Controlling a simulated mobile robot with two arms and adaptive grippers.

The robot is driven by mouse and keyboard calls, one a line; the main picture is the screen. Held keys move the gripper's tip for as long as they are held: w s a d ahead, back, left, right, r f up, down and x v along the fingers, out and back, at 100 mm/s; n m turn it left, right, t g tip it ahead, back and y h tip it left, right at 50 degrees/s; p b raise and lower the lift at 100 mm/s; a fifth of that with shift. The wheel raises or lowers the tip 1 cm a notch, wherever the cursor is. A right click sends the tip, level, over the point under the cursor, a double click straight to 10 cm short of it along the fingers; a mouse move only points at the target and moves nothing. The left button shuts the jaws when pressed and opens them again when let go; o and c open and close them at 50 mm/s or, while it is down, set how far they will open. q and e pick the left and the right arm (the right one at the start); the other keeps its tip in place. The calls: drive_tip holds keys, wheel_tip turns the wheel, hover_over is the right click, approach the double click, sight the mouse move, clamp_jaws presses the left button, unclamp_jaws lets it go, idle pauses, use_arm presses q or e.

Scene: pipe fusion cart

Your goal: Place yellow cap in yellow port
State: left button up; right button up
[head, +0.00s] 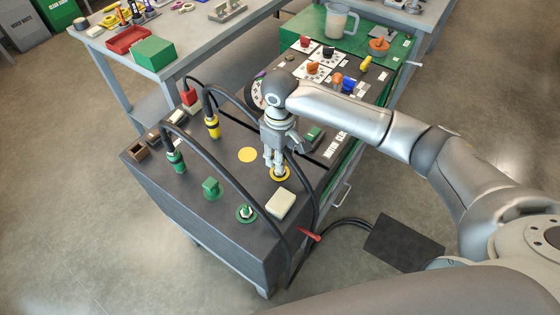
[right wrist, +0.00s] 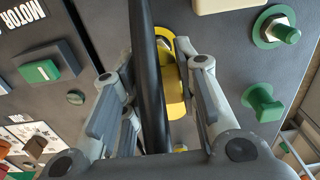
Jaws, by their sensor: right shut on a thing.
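My right gripper (head: 275,163) points down close over the yellow port (head: 280,174) on the cart's dark top. In the right wrist view its fingers (right wrist: 155,95) are around a yellow piece, the yellow cap (right wrist: 176,92), partly hidden by a black cable in front. The yellow port also shows there (right wrist: 166,36), as a yellow ring with metal, right beside the cap. I cannot tell whether the cap touches the port. My left gripper is not in view.
A flat yellow disc (head: 247,155) lies left of the gripper. A green cap (head: 211,187), green port (head: 246,213) and cream block (head: 280,203) are nearby. Black cables arch from the green plug (head: 176,161) and yellow plug (head: 212,126).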

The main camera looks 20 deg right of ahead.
drive_tip(key=shift+w+f, duration=0.25)
drive_tip(key=shift+d+f+p, duration=0.1)
drive_tip(key=shift+f+p, duration=0.3)
drive_tip(key=shift+f, duration=1.2)
drive_tip(key=o, duration=0.8)
drive_tip(key=shift+f, duration=0.15)
drive_tip(key=shift+c, duration=0.2)
wheel_tip(320, 180, up, 12)
drive_tip(key=shift+r+b, duration=0.2)
drive_tip(key=shift+b, duration=0.45)
